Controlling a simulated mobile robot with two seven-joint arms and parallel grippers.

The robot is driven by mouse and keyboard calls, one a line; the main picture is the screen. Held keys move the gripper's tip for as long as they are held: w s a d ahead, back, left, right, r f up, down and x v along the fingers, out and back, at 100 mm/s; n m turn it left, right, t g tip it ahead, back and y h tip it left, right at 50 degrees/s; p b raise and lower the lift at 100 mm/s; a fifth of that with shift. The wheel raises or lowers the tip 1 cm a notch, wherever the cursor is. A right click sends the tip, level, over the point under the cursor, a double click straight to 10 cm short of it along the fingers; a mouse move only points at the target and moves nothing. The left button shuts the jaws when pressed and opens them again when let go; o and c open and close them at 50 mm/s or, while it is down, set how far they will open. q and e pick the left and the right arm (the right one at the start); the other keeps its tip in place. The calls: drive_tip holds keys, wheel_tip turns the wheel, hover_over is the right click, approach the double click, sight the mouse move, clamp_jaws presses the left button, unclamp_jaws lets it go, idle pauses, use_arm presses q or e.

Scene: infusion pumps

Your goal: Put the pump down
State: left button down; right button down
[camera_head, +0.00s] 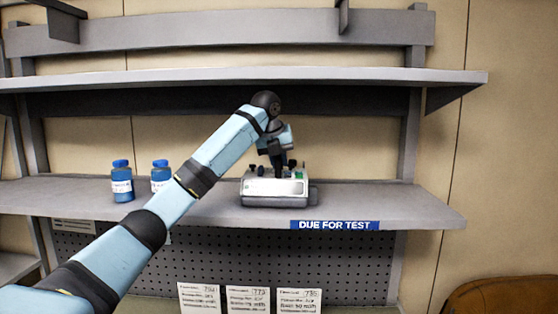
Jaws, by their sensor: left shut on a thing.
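The pump (273,190) is a small white and grey box with a green part on its top right. It is at the middle shelf, just left of the blue "DUE FOR TEST" label (335,225). My left gripper (280,170) reaches down onto the top of the pump and is shut on it. The fingertips are small and partly hidden by the pump's top parts. The pump looks level, at or very close to the shelf surface; I cannot tell whether it bears on the shelf. My right gripper is not in view.
The middle shelf (400,205) is clear to the right of the pump. Two blue bottles (122,184) (160,176) stand on its left part. An upper shelf (360,76) runs above my arm. Paper cards (248,299) hang below, and a brown rounded object (505,298) is at lower right.

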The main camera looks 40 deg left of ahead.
use_arm(q)
drive_tip(key=c, duration=1.2)
unclamp_jaws()
drive_tip(key=shift+o, duration=0.7)
drive_tip(key=shift+s, duration=0.1)
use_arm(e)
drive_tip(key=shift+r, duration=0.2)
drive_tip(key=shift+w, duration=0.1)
use_arm(q)
drive_tip(key=shift+s+r+b, duration=0.1)
drive_tip(key=shift+r+b, duration=0.15)
drive_tip(key=shift+b, duration=0.05)
drive_tip(key=shift+s+d+r+b, duration=0.1)
drive_tip(key=shift+s+r+b, duration=0.05)
drive_tip(key=shift+s+b, duration=0.2)
drive_tip(key=s+d+b, duration=0.2)
drive_tip(key=s+d, duration=0.1)
drive_tip(key=s, duration=0.8)
drive_tip(key=shift+r+b, duration=0.2)
drive_tip(key=shift+b, duration=0.15)
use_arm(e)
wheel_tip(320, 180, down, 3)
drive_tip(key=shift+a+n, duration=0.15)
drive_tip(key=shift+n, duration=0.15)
